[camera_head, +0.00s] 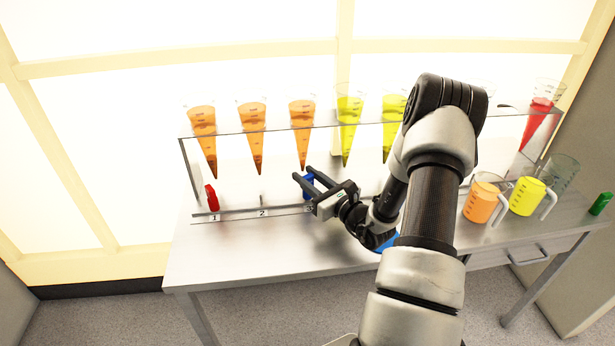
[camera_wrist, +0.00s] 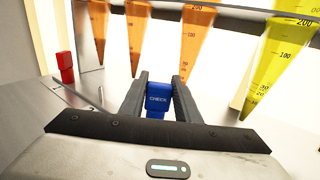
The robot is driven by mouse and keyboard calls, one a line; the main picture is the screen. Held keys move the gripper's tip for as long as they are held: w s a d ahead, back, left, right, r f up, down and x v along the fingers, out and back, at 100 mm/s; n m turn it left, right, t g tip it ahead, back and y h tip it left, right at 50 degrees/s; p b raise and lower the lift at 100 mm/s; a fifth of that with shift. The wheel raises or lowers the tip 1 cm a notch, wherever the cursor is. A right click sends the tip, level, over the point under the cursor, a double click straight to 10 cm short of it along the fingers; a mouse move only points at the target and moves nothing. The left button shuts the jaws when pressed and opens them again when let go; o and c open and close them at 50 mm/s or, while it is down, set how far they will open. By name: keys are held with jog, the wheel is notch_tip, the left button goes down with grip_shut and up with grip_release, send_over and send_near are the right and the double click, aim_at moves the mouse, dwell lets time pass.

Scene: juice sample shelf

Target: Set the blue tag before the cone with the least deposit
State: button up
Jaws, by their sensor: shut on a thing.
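The blue tag (camera_head: 308,186), lettered CHECK in the wrist view (camera_wrist: 158,99), is between the fingers of my gripper (camera_head: 303,173), which is shut on it. The gripper is at the shelf front near label 3, below the third orange cone (camera_head: 302,118). Whether the tag touches the surface is unclear. The first orange cone (camera_head: 203,130) and second orange cone (camera_head: 252,125) hang to the left. A yellow cone (camera_head: 348,115) and another yellow cone (camera_head: 393,112) hang to the right. A red cone (camera_head: 538,115) is at far right. My arm hides the cones between. Deposit levels are hard to read.
A red tag (camera_head: 211,197) stands near label 1. A clear panel (camera_head: 225,160) runs along the rack. An orange jug (camera_head: 481,203), a yellow jug (camera_head: 526,197) and a green item (camera_head: 600,203) are on the right. The table front (camera_head: 240,250) at left is clear.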

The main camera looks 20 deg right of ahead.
jog(key=shift+f, duration=0.25)
jog(key=o, duration=1.1)
jog(key=p+v, duration=0.1)
jog(key=v, duration=1.6)
jog(key=shift+s+p, duration=0.25)
jog(key=shift+p, duration=0.15)
